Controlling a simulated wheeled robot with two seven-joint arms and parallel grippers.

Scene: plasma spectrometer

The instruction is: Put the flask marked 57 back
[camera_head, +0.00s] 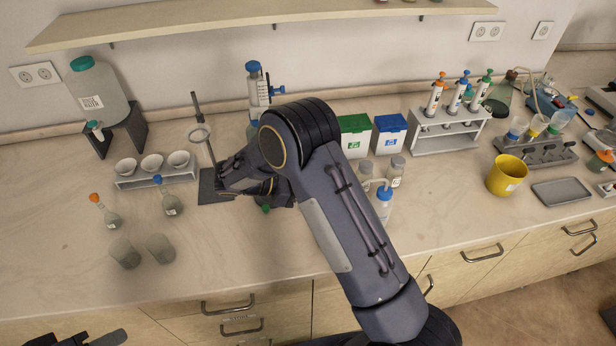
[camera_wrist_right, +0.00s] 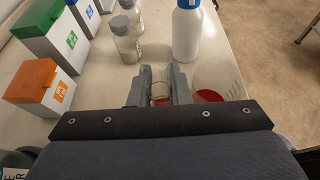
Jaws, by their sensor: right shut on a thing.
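My right gripper (camera_wrist_right: 160,90) is shut on a clear glass flask (camera_wrist_right: 160,91) with something red showing below, in the right wrist view. In the head view the right gripper is mostly hidden behind my own arm, near the dark stand base; a bit of green (camera_head: 266,208) shows under it. I cannot read 57 on any flask. A flask with an orange stopper (camera_head: 111,218) and one with a blue stopper (camera_head: 172,204) stand on the left of the bench. A dark part of my left gripper (camera_head: 93,339) shows at the bottom left edge; its jaws are unclear.
A beaker with red liquid (camera_wrist_right: 215,88) stands right beside the gripper. A white blue-capped bottle (camera_wrist_right: 187,34) and grey-capped bottles (camera_wrist_right: 126,40) stand beyond. An orange-lidded box (camera_wrist_right: 40,87) is to the left. A ring stand (camera_head: 199,132) is close by.

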